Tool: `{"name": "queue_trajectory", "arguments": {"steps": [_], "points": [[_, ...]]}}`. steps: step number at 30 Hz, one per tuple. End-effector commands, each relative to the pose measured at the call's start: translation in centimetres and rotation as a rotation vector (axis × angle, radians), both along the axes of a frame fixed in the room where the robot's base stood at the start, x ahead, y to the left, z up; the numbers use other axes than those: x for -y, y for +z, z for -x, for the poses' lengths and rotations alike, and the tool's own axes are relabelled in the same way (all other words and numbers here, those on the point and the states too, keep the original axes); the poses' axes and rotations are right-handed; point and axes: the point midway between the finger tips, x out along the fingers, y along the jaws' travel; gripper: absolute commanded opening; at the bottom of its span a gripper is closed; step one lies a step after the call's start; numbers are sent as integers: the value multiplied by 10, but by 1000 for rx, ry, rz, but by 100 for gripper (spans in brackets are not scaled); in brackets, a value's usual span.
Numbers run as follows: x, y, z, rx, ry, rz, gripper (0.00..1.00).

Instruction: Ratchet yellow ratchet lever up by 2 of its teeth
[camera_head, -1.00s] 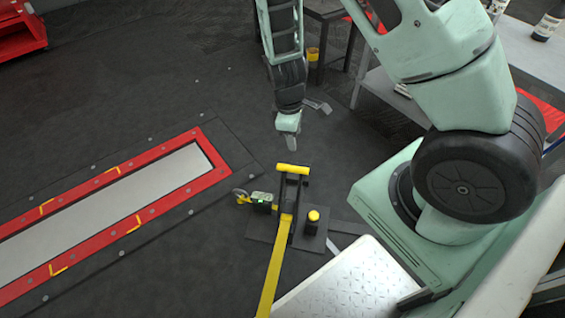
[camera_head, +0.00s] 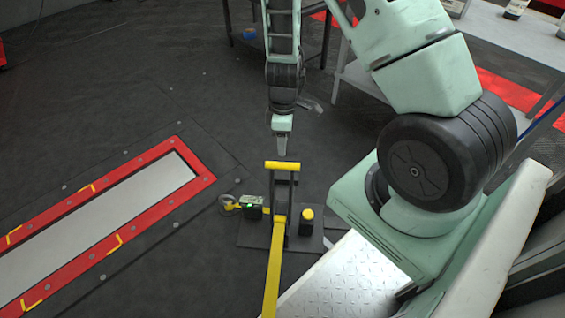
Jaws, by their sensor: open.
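The yellow ratchet lever (camera_head: 282,165) has a yellow crossbar handle on top of a dark upright frame, which stands on a dark base plate (camera_head: 258,240) on the floor. A yellow strap (camera_head: 274,260) runs from the frame toward the bottom of the picture. My gripper (camera_head: 281,150) hangs pointing down just above and behind the crossbar. It looks apart from the lever, with nothing in it. The gap between its fingers is too small to make out from here.
A small box with a green display (camera_head: 252,206) sits left of the frame. A yellow-capped dark post (camera_head: 306,221) stands to its right. Open floor is behind.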

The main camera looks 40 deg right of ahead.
Motion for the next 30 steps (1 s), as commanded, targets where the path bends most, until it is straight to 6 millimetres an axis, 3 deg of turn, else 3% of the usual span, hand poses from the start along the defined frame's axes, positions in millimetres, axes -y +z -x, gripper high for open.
{"name": "queue_trajectory", "arguments": {"steps": [1, 3, 10, 16, 25, 30], "points": [[0, -16, 1, -2, -3, -1, 43], [-2, -31, 3, -3, -3, 0, 43], [-5, -65, 5, -1, -1, -1, 43], [-6, -76, 6, 1, 0, 1, 43], [-6, -77, 6, 1, 0, 1, 43], [-6, -77, 6, 1, 0, 1, 0]]}}
